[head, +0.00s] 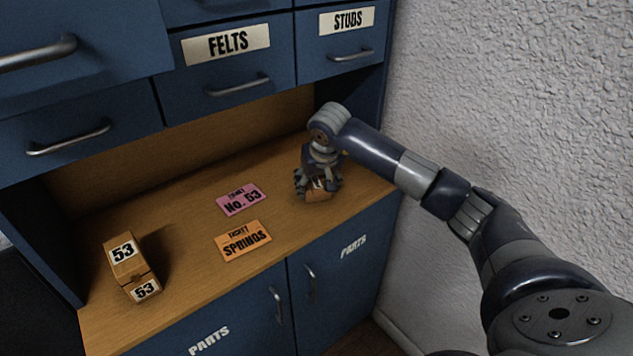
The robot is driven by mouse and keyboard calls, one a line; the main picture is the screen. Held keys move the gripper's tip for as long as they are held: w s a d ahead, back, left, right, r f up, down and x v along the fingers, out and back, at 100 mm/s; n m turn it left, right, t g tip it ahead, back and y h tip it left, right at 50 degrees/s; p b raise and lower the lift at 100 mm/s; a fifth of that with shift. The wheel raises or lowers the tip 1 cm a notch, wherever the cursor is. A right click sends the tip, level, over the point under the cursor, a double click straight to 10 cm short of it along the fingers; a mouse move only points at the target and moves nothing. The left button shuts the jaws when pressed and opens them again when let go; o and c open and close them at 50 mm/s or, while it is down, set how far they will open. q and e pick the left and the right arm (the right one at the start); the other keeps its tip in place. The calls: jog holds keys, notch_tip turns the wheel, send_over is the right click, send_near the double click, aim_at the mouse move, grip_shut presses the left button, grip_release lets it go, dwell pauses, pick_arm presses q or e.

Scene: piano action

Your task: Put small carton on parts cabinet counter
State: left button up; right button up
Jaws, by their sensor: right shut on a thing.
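The parts cabinet counter (183,221) is a wooden ledge in a blue cabinet. My right gripper (318,188) is at the counter's right end, pointing down. It is shut on a small brown carton (319,195), which is mostly hidden by the fingers. The carton is at or just above the counter surface; I cannot tell whether it touches. A second brown carton labelled 53 (131,267) stands at the counter's left end. My left gripper is not in view.
A pink ticket reading NO. 53 (241,199) and an orange SPRINGS ticket (243,240) lie mid-counter. Drawers labelled FELTS (230,75) and STUDS (342,48) overhang the back. A rough white wall (500,90) stands close on the right.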

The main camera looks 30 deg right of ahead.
jog(key=shift+f, duration=0.1)
jog(key=o, duration=1.1)
jog(key=shift+c, duration=0.2)
jog(key=shift+r, duration=0.35)
jog(key=v, duration=1.1)
jog(key=shift+s+r+b, duration=0.25)
jog(key=shift+r+b, duration=0.05)
jog(key=shift+b, duration=0.1)
